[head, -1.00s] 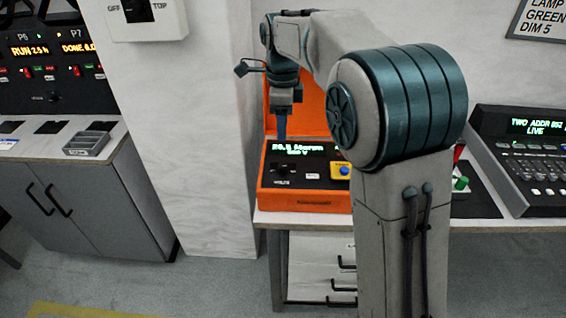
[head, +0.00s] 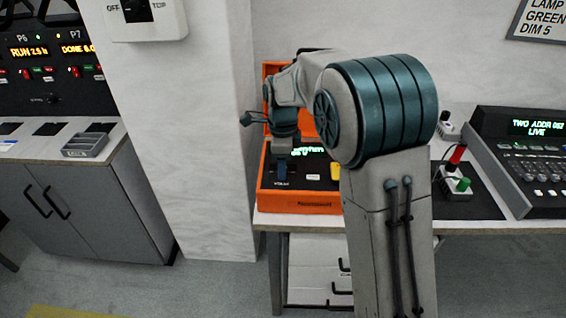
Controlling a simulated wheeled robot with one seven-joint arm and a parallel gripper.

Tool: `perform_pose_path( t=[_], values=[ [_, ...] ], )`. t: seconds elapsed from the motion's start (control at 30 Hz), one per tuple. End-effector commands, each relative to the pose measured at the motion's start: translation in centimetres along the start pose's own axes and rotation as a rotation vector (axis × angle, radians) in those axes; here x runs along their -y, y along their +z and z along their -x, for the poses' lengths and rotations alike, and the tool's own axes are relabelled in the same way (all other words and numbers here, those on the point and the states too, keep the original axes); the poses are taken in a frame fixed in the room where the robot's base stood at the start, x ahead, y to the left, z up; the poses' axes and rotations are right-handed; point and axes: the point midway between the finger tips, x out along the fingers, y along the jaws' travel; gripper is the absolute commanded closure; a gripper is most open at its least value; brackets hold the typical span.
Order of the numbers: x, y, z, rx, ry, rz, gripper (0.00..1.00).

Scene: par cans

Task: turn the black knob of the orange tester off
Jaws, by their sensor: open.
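The orange tester (head: 300,208) sits on the left end of the white table, its lid raised at the back. Its dark panel has a green-lit display (head: 312,150), partly hidden by my arm, and a yellow button (head: 335,172). My gripper (head: 282,177) points down at the panel's left part, just above the white lettering. It is open. Its blue fingers cover the place of the black knob, so I cannot make out the knob's position or whether the fingers touch it.
A small box with a red lever and green button (head: 458,184) stands on a black mat to the right. A console (head: 530,165) is at the far right. A wall pillar (head: 205,150) rises left of the table. Drawers are below.

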Motion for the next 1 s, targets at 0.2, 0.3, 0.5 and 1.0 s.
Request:
perform_pose_path(
  t=[0.2, 0.3, 0.5, 1.0],
  values=[
    [-0.01, 0.01, 0.02, 0.000, 0.000, 0.000, 0.95],
    [-0.01, 0.01, 0.02, 0.000, 0.000, 0.000, 0.98],
    [-0.01, 0.01, 0.06, 0.000, 0.000, 0.017, 0.98],
    [-0.01, 0.02, 0.13, 0.000, 0.001, 0.336, 0.98]
  ],
)
